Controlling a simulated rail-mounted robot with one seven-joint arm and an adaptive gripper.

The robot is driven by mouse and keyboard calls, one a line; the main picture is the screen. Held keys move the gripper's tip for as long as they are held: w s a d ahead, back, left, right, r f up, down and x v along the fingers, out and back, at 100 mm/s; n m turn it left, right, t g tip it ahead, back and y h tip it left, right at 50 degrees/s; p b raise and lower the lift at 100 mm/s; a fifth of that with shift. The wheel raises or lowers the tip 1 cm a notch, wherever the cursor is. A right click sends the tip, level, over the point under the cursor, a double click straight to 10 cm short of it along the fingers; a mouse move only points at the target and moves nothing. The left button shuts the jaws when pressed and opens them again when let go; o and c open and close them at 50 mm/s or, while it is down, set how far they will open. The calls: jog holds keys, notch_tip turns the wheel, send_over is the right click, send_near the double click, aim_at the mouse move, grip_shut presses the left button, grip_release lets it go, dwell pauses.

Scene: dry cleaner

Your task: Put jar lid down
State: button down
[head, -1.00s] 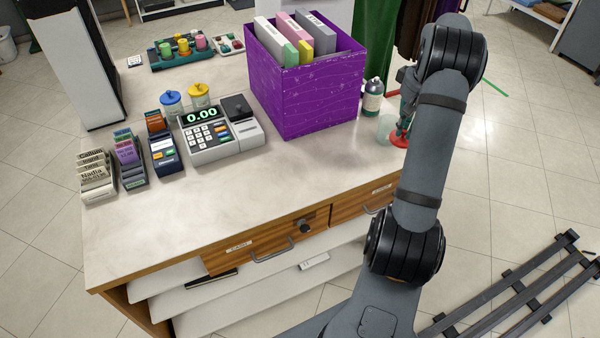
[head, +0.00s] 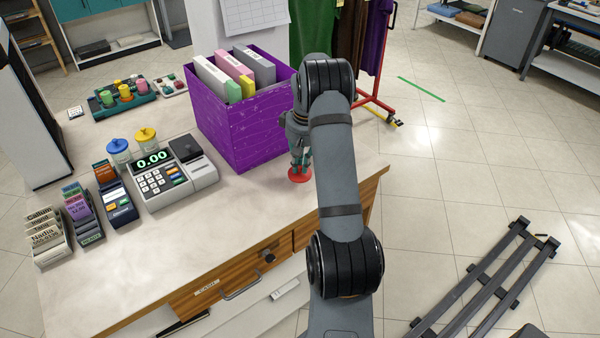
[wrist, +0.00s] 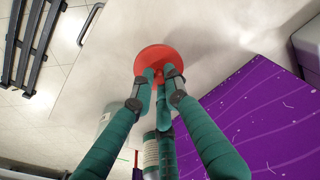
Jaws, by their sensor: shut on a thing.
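The jar lid (head: 300,175) is a flat red disc with a raised grip. My gripper (head: 300,160) is shut on that grip, fingers pointing down. The lid is over the counter top (head: 240,205), near the right front of the purple box; whether it touches the surface I cannot tell. In the wrist view, the green fingers (wrist: 160,80) close around the middle of the red lid (wrist: 152,58), over pale counter. A translucent glass jar (wrist: 108,118) shows partly behind a finger there. In the head view my arm hides the jar.
The purple box (head: 245,130) with binders stands just left of the lid.

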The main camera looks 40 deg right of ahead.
aim_at(301, 168)
jog(key=shift+f, duration=2)
jog(key=shift+f, duration=0.15)
jog(key=c, duration=1.7)
grip_release()
jog(key=shift+c, duration=0.2)
jog(key=shift+r+p, duration=0.3)
jog(key=shift+p, duration=0.1)
notch_tip(301, 168, up, 12)
jog(key=s, duration=0.1)
jog(key=shift+s+f, duration=0.15)
jog(key=shift+s, duration=0.1)
